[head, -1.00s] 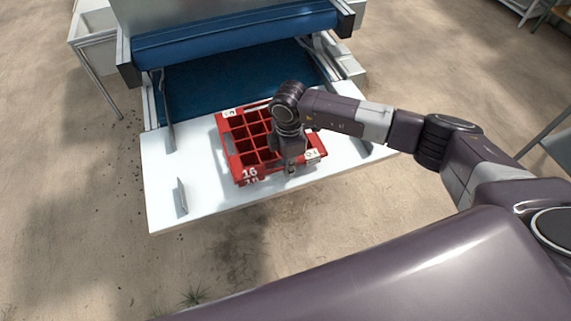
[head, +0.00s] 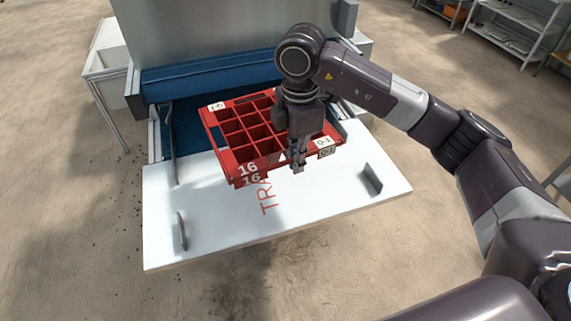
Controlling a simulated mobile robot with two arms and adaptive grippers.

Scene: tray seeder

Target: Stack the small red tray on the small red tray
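A red tray (head: 237,170) with a grid of square compartments shows above the white table. White "16" marks and "0-1" labels appear one above the other at its front edges; I cannot tell whether this is one tray or two nested ones. My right gripper (head: 298,168) comes down over the tray's front right rim and appears shut on it. The tray seems held above the table, roughly level. The gripper hides part of the tray's right compartments. No separate second red tray shows. My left gripper is not in view.
The white table (head: 225,228) has red lettering, partly covered by the tray, and upright metal guides (head: 181,231) and (head: 372,178) at the sides. The table's front is clear.

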